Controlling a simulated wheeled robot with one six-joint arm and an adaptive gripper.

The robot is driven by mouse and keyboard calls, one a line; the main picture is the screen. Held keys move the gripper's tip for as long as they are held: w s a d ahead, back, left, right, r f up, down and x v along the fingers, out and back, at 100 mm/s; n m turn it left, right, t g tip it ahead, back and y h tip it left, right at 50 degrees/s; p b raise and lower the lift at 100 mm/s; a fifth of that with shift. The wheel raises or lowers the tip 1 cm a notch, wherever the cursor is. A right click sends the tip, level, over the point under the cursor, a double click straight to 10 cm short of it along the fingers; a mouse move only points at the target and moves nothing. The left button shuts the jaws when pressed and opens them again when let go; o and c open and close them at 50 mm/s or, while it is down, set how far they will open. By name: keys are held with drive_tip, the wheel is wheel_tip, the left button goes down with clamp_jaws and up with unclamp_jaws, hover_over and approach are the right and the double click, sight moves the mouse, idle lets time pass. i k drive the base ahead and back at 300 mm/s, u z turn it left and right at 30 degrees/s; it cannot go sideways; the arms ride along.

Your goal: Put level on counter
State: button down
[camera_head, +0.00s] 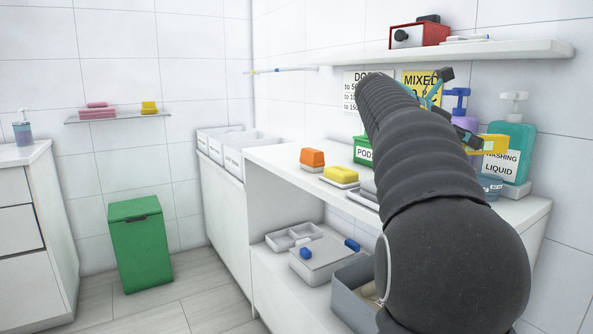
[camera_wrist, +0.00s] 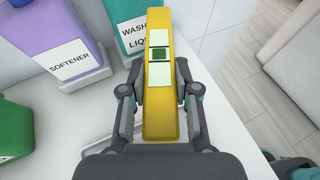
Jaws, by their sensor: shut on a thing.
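The level is a long yellow bar with a green vial window. In the wrist view the level (camera_wrist: 158,110) lies lengthwise between the two fingers of my gripper (camera_wrist: 159,92), which is shut on it. In the head view the yellow level (camera_head: 492,143) shows in front of the washing liquid bottle, with part of it hidden behind my arm. The white counter (camera_head: 535,208) runs along the right wall. The level is held over the counter's right part; I cannot tell how high above it.
On the counter stand a teal washing liquid bottle (camera_head: 513,150), a purple softener bottle (camera_wrist: 60,45), a green pods box (camera_head: 362,150), a yellow sponge (camera_head: 341,175) and an orange block (camera_head: 312,158). A shelf (camera_head: 500,52) hangs above. The counter's front right corner looks clear.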

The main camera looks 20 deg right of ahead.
sight(287, 156)
drive_tip(key=u, duration=0.55)
drive_tip(key=i, duration=1)
